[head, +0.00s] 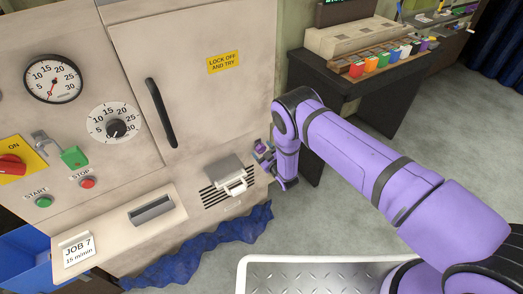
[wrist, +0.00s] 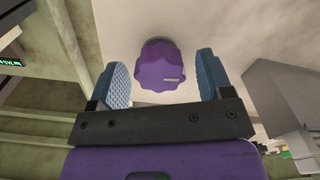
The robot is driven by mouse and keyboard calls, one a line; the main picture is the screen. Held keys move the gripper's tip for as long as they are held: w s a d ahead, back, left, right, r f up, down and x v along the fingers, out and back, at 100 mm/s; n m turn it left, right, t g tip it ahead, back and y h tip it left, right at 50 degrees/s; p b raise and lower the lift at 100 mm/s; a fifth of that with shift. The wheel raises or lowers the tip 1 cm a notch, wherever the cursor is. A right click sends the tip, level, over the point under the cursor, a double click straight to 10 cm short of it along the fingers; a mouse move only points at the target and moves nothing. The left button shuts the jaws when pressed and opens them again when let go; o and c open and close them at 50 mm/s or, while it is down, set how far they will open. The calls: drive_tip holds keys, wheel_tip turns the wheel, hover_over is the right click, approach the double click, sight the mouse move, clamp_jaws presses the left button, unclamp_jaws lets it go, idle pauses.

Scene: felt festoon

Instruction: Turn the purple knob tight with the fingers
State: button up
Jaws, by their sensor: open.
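The purple knob (wrist: 161,68) is a scalloped knob with a small pale mark, set on a pale panel in the wrist view. My gripper (wrist: 159,75) is open, with one blue ribbed finger on each side of the knob. A gap shows between the knob and each finger. In the head view my gripper (head: 263,152) is small at the right side of the machine cabinet, beyond my purple arm. I cannot make out the knob clearly there.
The machine cabinet (head: 215,110) has a door with a black handle (head: 161,112), dials, a green padlock (head: 74,157) and start and stop buttons. A dark bench (head: 355,97) with several coloured cups stands behind my arm. Grey floor (head: 300,220) is open below.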

drive_tip(key=shift+w+a, duration=0.25)
drive_tip(key=shift+w, duration=0.1)
drive_tip(key=c, duration=0.9)
drive_tip(key=shift+m, duration=0.3)
